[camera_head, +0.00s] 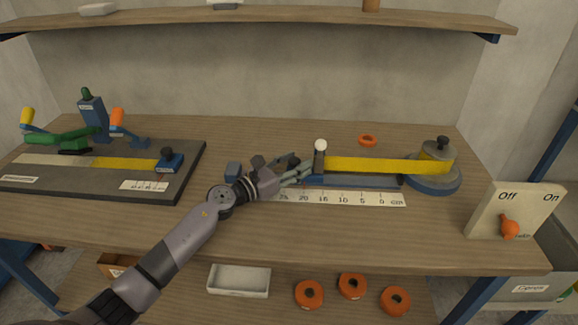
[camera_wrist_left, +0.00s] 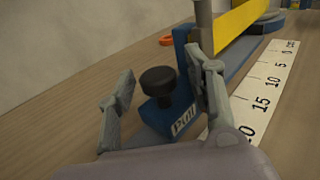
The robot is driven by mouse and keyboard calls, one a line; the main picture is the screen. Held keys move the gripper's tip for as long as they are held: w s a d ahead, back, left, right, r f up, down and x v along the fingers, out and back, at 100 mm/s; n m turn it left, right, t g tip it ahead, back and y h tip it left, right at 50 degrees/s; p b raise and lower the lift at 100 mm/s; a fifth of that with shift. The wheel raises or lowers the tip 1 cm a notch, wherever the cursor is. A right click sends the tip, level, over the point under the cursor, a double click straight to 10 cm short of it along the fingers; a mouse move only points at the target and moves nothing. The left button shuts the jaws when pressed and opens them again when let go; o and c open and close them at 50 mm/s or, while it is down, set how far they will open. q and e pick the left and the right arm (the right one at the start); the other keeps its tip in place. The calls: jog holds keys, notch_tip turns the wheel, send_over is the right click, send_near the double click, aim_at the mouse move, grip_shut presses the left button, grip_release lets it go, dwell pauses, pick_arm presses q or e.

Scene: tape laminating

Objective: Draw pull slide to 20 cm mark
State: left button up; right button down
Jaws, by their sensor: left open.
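The blue pull slide (camera_wrist_left: 172,118), marked "pull", has a black knob (camera_wrist_left: 158,80) on top. In the head view the slide (camera_head: 314,180) is partly hidden by my left gripper (camera_head: 298,170). Yellow tape (camera_head: 375,165) runs from it to the round dispenser (camera_head: 437,172) at right. The ruler (camera_head: 345,198) lies along the rail's front; the slide stands near its 15 to 20 marks, exact reading unclear. In the left wrist view, my left gripper (camera_wrist_left: 165,100) is open, one finger on each side of the knob; contact cannot be told. My right gripper is not in view.
A laminating board (camera_head: 190,165) with levers stands at left. An On/Off switch box (camera_head: 515,210) stands at the right front edge. An orange ring (camera_head: 367,140) lies behind the tape. A post with a white ball (camera_head: 320,146) rises by the slide.

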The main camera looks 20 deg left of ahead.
pick_arm(q)
jog(key=v, duration=1.2)
jog(key=shift+r, duration=0.1)
